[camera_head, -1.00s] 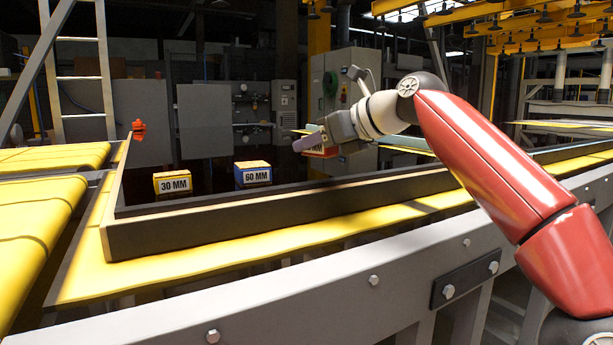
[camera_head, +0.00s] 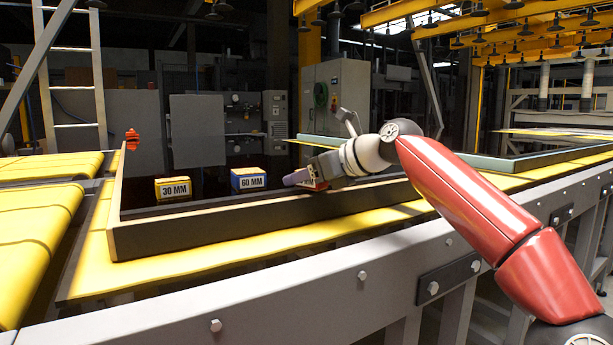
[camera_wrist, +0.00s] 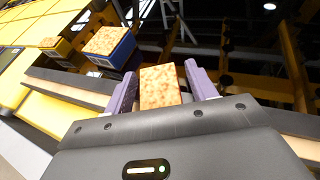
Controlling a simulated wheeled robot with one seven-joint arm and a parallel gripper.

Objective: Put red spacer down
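The red spacer has a speckled tan top in the wrist view (camera_wrist: 160,87), where it sits between my gripper's two purple fingers (camera_wrist: 161,82). In the head view my gripper (camera_head: 297,178) is low behind the front rail of the dark frame, right of the 60 MM block. The spacer is mostly hidden there by the gripper. I cannot tell whether its underside touches the surface.
A yellow 30 MM block (camera_head: 173,188) and a blue 60 MM block (camera_head: 248,178) stand to the left inside the frame. The dark frame's front rail (camera_head: 230,222) runs close in front of my gripper. A small orange thing (camera_head: 132,138) is at the frame's left side.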

